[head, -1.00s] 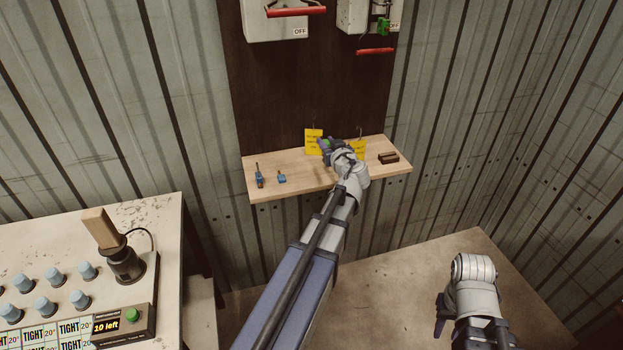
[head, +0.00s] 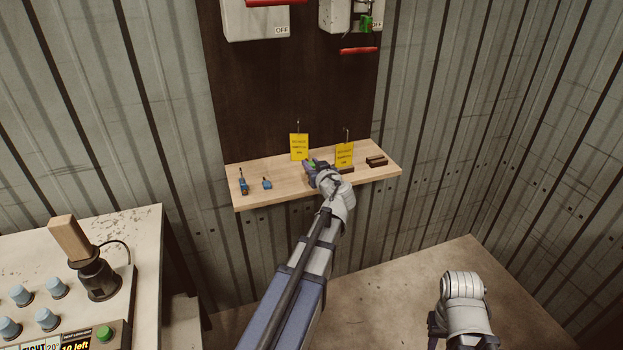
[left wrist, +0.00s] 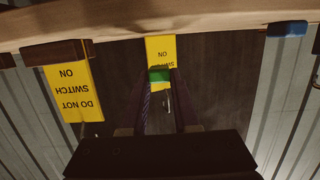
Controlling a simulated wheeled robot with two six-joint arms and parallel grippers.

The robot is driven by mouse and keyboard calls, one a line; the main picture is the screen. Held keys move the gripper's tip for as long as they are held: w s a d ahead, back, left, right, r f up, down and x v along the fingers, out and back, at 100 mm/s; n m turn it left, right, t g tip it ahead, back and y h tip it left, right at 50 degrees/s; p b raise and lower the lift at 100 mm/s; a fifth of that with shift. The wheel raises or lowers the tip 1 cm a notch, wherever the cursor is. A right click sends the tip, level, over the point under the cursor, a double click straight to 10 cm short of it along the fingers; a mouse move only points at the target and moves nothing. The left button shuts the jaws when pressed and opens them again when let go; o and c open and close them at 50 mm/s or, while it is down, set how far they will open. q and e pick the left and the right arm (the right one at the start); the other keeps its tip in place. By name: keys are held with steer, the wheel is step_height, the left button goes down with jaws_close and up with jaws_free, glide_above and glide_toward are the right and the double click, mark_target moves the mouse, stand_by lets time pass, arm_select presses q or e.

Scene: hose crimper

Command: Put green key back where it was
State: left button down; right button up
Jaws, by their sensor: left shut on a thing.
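My left gripper (head: 314,170) is shut on the green key (left wrist: 159,75), whose green head shows between the fingertips in the left wrist view. In the head view only a bit of green (head: 311,163) shows at the jaws. The gripper is at the wooden shelf (head: 290,186), just below and right of the left yellow tag (head: 299,147). I cannot tell whether the key touches the shelf. A second yellow tag (head: 344,155) stands to the right. My right gripper (head: 437,324) is partly in view at the bottom right, its jaws unclear.
Two blue items (head: 243,182) (head: 267,184) lie on the shelf's left, and a dark brown block (head: 377,161) on its right. Above hang two switch boxes (head: 255,22) (head: 340,14), with a green lock-like part (head: 366,24) on the right one. A bench with a joystick (head: 97,275) is lower left.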

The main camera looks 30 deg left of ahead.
arm_select(q)
steer(key=shift+f+b, duration=1.7)
steer(key=shift+f, duration=0.15)
steer(key=shift+f, duration=0.2)
steer(key=c, duration=0.7)
jaws_free()
steer(key=shift+r, duration=0.1)
steer(key=shift+o, duration=0.2)
steer(key=shift+r, duration=0.1)
steer(key=shift+s+d+r, duration=0.15)
steer(key=shift+d, duration=0.05)
steer(key=p+v, duration=0.2)
steer(key=v, duration=0.9)
steer(key=shift+s+d, duration=0.15)
steer(key=shift+s, duration=0.05)
